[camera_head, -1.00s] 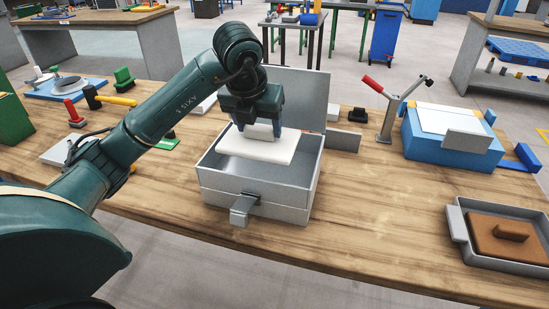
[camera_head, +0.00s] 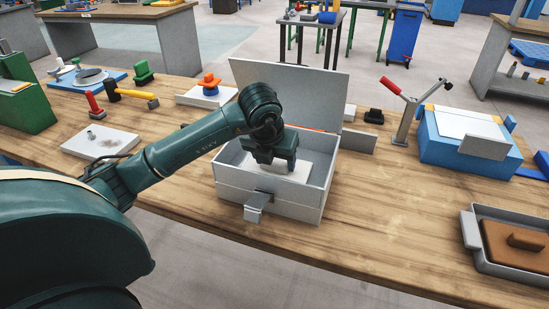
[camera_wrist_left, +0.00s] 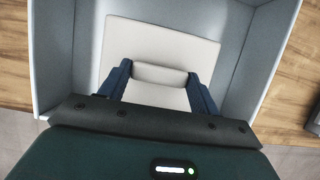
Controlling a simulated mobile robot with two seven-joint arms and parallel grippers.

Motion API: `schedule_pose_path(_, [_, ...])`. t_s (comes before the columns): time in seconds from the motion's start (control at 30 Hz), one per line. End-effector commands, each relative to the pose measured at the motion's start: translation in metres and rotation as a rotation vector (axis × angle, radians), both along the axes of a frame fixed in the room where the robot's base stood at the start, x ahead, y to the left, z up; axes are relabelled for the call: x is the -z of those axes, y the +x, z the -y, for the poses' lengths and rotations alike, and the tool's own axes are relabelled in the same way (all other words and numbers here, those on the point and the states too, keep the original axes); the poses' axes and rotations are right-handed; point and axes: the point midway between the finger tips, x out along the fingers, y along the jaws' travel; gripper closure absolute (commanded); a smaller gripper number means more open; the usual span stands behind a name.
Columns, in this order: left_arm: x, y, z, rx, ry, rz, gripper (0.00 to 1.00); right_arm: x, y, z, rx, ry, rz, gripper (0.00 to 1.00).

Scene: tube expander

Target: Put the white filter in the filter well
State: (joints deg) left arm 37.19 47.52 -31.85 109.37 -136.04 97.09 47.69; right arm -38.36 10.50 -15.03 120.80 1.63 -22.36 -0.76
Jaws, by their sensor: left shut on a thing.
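The white filter (camera_head: 291,169) is a flat pale slab with a raised grip block, inside the open grey metal box (camera_head: 270,194), whose cavity looks like the filter well. My left gripper (camera_head: 270,164) reaches down into the box and is shut on the filter's grip block. In the left wrist view the filter (camera_wrist_left: 160,36) lies between the box walls, with the grip block between my fingers (camera_wrist_left: 160,78). Whether the filter touches the box floor cannot be told. My right gripper is not in view.
The box's lid (camera_head: 291,92) stands open behind it. A red-handled lever stand (camera_head: 404,118) and a blue box (camera_head: 468,145) are at the right. A grey tray with a brown block (camera_head: 512,245) is at the front right. Tools lie at the left.

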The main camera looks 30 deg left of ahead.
Motion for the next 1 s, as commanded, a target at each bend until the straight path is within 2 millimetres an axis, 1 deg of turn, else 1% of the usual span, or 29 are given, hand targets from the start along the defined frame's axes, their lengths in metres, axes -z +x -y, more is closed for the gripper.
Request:
schedule_pose_path(0.07, [0.003, 0.000, 0.000, 0.000, 0.000, 0.000, 0.59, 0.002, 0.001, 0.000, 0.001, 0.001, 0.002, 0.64])
schedule_pose_path(0.1, [0.002, 0.000, 0.000, 0.000, 0.000, 0.000, 0.35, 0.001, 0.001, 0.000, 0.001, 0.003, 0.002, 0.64])
schedule_pose_path(0.33, [0.001, 0.000, 0.000, 0.000, 0.000, 0.000, 0.16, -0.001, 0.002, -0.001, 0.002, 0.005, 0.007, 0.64])
schedule_pose_path(0.57, [0.001, 0.000, 0.000, 0.000, 0.000, 0.000, 0.16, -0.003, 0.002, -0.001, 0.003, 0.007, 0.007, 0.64])
schedule_pose_path(0.67, [-0.003, -0.001, 0.000, 0.000, 0.000, 0.001, 0.16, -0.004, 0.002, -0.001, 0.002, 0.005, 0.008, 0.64])
schedule_pose_path(0.77, [-0.015, -0.004, 0.001, 0.000, 0.000, 0.005, 0.16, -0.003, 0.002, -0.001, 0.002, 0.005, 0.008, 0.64])
schedule_pose_path(1.0, [-0.063, -0.024, 0.006, 0.001, 0.001, 0.006, 0.16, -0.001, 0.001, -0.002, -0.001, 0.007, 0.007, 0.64])
